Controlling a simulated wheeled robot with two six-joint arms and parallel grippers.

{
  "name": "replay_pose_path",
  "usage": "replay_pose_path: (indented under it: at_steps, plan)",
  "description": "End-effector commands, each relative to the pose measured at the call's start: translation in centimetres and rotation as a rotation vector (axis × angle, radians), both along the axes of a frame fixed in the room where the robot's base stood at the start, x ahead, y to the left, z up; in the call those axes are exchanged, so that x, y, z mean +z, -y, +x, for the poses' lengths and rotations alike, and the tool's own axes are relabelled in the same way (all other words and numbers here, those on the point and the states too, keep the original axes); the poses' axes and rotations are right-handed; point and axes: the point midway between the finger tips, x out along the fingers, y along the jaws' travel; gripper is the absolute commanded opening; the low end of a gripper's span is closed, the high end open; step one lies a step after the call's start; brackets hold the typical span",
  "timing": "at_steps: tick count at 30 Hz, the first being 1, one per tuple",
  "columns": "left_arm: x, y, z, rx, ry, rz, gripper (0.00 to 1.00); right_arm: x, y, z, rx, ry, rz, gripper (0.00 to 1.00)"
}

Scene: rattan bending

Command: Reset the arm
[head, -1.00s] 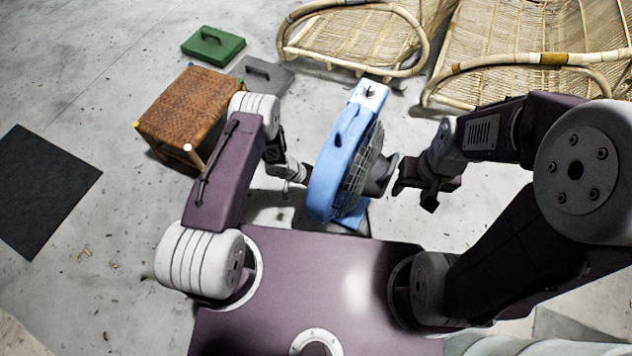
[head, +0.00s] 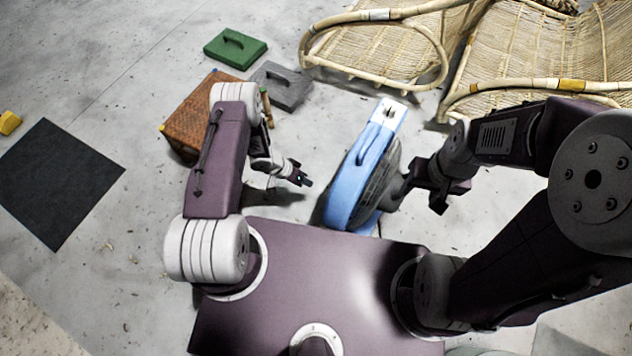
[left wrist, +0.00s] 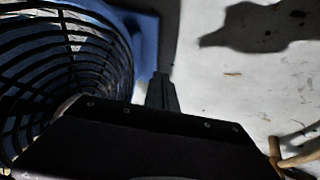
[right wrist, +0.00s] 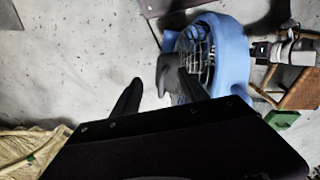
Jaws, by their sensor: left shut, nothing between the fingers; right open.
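A blue fan (head: 346,190) with a dark round cage stands on the floor between my two grippers, just beyond my purple base. My left gripper (head: 304,181) is shut and empty, to the left of the fan and apart from it in the head view. Its closed fingers (left wrist: 162,90) show in the left wrist view beside the fan's cage (left wrist: 70,70). My right gripper (head: 441,200) is to the right of the fan, near the fan's dark rear part. In the right wrist view its fingers (right wrist: 160,80) are spread; the fan (right wrist: 235,60) lies beyond them.
A brown woven stool (head: 190,115) is partly hidden behind my left arm. A green case (head: 235,48) and grey case (head: 281,86) lie behind it. Rattan chairs (head: 385,45) stand at the back right. A black mat (head: 60,180) lies on the left. Floor between mat and arm is clear.

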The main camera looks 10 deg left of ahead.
Motion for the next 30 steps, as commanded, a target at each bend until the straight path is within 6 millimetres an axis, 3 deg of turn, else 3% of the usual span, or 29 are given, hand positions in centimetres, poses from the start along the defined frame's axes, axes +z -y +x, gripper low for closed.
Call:
replay_pose_path:
  at_steps: [6, 20, 23, 26, 30]
  plan:
    - [0.7, -0.8, -0.1, 0.000, -0.001, 0.000, 0.00, 0.5, 0.0, 0.0, 0.000, 0.000, 0.000, 0.52]
    - [0.6, -0.8, -0.1, 0.000, -0.001, 0.000, 0.00, 0.5, 0.0, 0.0, 0.000, 0.000, 0.000, 0.52]
    - [1.4, -0.5, 0.4, -0.009, 0.012, 0.002, 0.00, 0.8, 0.0, 0.0, 0.000, 0.000, 0.000, 0.52]
    - [4.5, -0.5, 3.7, -0.026, 0.087, 0.015, 0.00, 1.2, 0.0, 0.0, 0.000, 0.000, 0.000, 0.52]
    - [13.7, 0.1, 9.8, -0.035, 0.247, 0.037, 0.00, 2.2, 0.0, 0.0, 0.000, 0.000, 0.000, 0.52]
